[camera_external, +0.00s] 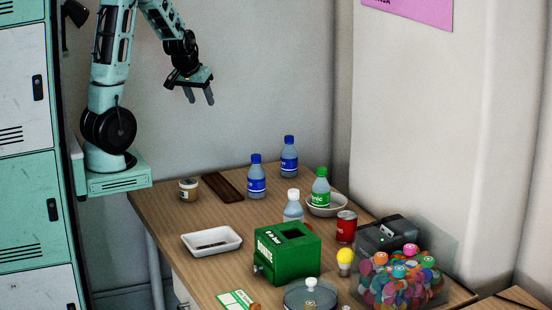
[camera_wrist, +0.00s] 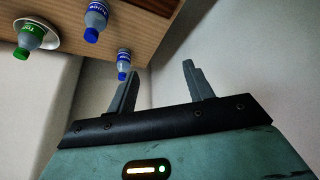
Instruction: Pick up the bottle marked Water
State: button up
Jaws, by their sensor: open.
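Two bottles with blue caps and blue labels stand upright on the table: a nearer one (camera_external: 257,178) and one farther back (camera_external: 289,158). Their label print is too small to read surely. Both show in the wrist view, one at the top (camera_wrist: 95,18) and one beside the left finger (camera_wrist: 123,62). A green-capped bottle (camera_external: 321,188) stands at the white bowl, and a white-capped bottle (camera_external: 293,208) is partly hidden behind the green box. My gripper (camera_external: 198,97) is open and empty, well above the table's back left; its fingers also show in the wrist view (camera_wrist: 160,72).
The wooden table (camera_external: 170,217) also bears a small jar (camera_external: 188,190), a dark board (camera_external: 222,187), a white tray (camera_external: 211,250), a green donation box (camera_external: 287,262), a red can (camera_external: 346,227) and a clear bin of colourful pieces (camera_external: 395,285). Walls close off the back and right.

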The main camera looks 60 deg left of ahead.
jog(key=w+a+f+t+y+b, duration=0.1)
jog(key=w+a+t+y+b, duration=0.1)
jog(key=w, duration=0.6)
jog(key=w+a+f+t+y+b, duration=0.1)
jog(key=w+a+t, duration=0.1)
jog(key=w, duration=0.6)
jog(key=n+g+y+b, duration=0.6)
jog(key=n+y+b, duration=0.35)
jog(key=y, duration=0.25)
send_over(290, 144)
jog(key=shift+m, duration=0.35)
jog(key=f, duration=0.9)
jog(key=shift+w+a+f+b, duration=0.15)
jog(key=shift+w+f+b, duration=0.15)
jog(key=shift+f, duration=0.1)
jog(key=shift+s+f, duration=0.2)
jog(key=shift+f, duration=0.1)
jog(key=shift+d+f, duration=0.2)
jog(key=shift+f, duration=1.15)
notch_tip(290, 144, down, 4)
jog(key=shift+f+b, duration=0.1)
jog(key=shift+b, duration=0.2)
jog(key=a, duration=0.3)
jog(key=shift+w, duration=0.15)
jog(key=shift+r, duration=0.2)
grip_shut()
